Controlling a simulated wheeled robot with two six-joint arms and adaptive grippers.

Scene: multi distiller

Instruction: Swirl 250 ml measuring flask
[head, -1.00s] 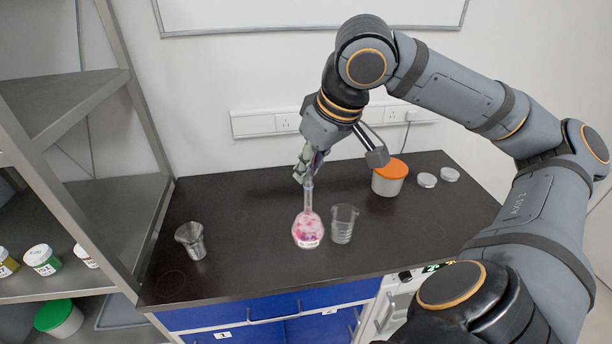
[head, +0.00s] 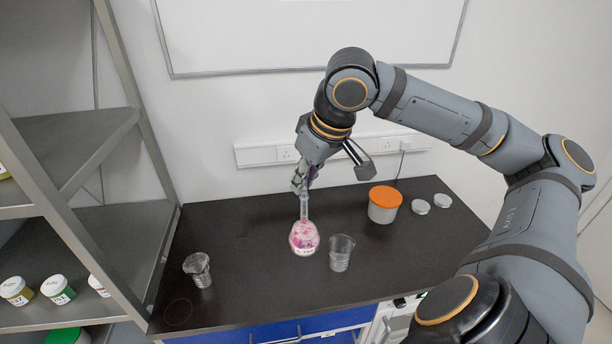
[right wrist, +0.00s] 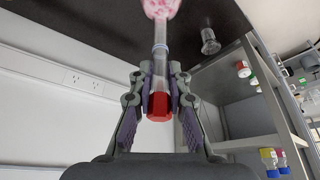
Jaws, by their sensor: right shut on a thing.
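The measuring flask (head: 304,238) has a round bulb with pink and white contents, a label and a long narrow neck. My right gripper (head: 302,183) is shut on the upper neck from above and holds the flask nearly upright over the bench. The gap between its base and the bench is hard to judge. In the right wrist view the fingers (right wrist: 160,88) close around the neck near the red stopper (right wrist: 160,106), with the pink bulb (right wrist: 160,7) at the top edge. The fingers partly hide the neck in the head view. My left gripper is not in view.
An empty glass beaker (head: 341,254) stands just right of the flask. Another glass vessel (head: 198,269) is at the left. An orange-lidded tub (head: 384,205) and two small round lids (head: 431,205) are at the back right. A metal shelf (head: 75,145) borders the dark bench (head: 245,270) on the left.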

